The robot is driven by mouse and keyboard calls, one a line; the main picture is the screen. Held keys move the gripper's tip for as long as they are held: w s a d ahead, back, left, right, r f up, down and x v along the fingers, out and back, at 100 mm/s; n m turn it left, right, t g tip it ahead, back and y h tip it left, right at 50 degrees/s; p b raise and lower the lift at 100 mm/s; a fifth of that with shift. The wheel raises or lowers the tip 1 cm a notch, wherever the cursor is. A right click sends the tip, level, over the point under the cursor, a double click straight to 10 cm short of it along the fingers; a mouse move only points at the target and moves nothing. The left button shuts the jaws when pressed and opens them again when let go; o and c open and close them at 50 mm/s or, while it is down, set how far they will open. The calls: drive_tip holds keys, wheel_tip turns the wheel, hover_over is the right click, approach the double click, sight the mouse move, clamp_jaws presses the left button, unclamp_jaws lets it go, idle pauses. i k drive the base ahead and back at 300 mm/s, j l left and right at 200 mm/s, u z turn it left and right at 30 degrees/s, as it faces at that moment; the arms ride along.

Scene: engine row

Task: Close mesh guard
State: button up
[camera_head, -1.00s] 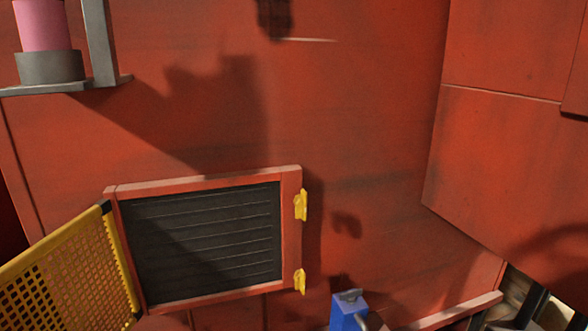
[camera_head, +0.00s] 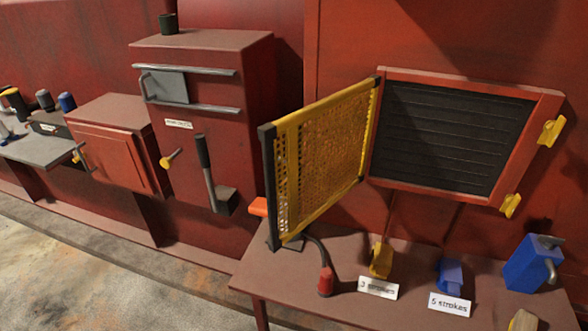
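The yellow mesh guard (camera_head: 328,150) stands swung open in the middle of the view, hinged at the left side of a red-framed opening with a dark slatted panel (camera_head: 452,135). Its black-edged free end (camera_head: 270,190) points toward me and to the left. The guard stands clear of the opening, roughly at a right angle or wider. Two yellow catches sit on the frame's right side, an upper one (camera_head: 550,132) and a lower one (camera_head: 510,206). My gripper is not in view.
Below is a red shelf (camera_head: 345,265) with a yellow block (camera_head: 381,260), blue blocks (camera_head: 450,274) (camera_head: 532,264), a red-ended cable (camera_head: 325,281) and stroke labels. To the left are a tall cabinet (camera_head: 205,70) with a lever (camera_head: 206,170) and a lower box (camera_head: 115,140). The floor (camera_head: 110,280) at lower left is clear.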

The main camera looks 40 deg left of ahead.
sight(267, 132)
drive_tip(key=k+j, duration=0.1)
drive_tip(key=j, duration=0.3)
drive_tip(key=k+j+z, duration=0.1)
drive_tip(key=j, duration=0.3)
drive_tip(key=k+j, duration=0.15)
drive_tip(key=j, duration=0.2)
drive_tip(key=k+j+z, duration=0.1)
drive_tip(key=j, duration=0.3)
drive_tip(key=k+j, duration=0.2)
drive_tip(key=j, duration=0.15)
drive_tip(key=j+z, duration=0.05)
